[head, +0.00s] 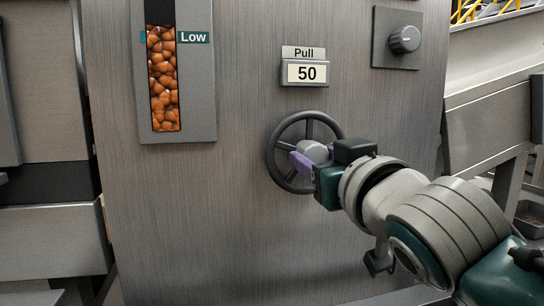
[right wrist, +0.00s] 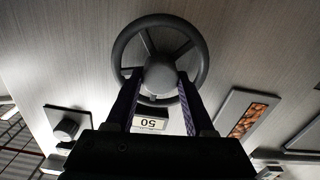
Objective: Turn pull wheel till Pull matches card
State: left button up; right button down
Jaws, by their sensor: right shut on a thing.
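The pull wheel (head: 271,152) is a dark spoked handwheel with a grey hub on the brushed metal panel. Above it the Pull display (head: 306,73) reads 50. My right gripper (head: 304,158) reaches in from the lower right and is shut on the wheel's hub, with purple fingers on either side. In the right wrist view the wheel (right wrist: 160,19) shows ahead, with the two fingers (right wrist: 158,88) at the hub; the display (right wrist: 150,124) appears upside down there. No card is in view. My left gripper is not in view.
A tall window (head: 164,88) of orange candy with a Low label (head: 194,37) is at the upper left of the panel. A dark knob (head: 404,40) sits on a plate at the upper right. Metal chutes stand at both sides.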

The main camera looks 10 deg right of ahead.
jog(key=n+p, duration=0.2)
jog(key=shift+r+n, duration=0.15)
jog(key=shift+n, duration=0.25)
jog(key=n+p, duration=0.2)
jog(key=n, duration=0.2)
jog(key=shift+a, duration=0.1)
jog(key=n, duration=0.3)
jog(key=n+p, duration=0.1)
jog(key=n, duration=0.1)
jog(key=shift+f+n, duration=0.2)
jog(key=shift+n, duration=0.2)
jog(key=n+p, duration=0.1)
jog(key=n, duration=0.3)
jog(key=shift+f+n, duration=0.1)
jog(key=shift+n, duration=0.3)
jog(key=shift+c, duration=1.3)
grip_release()
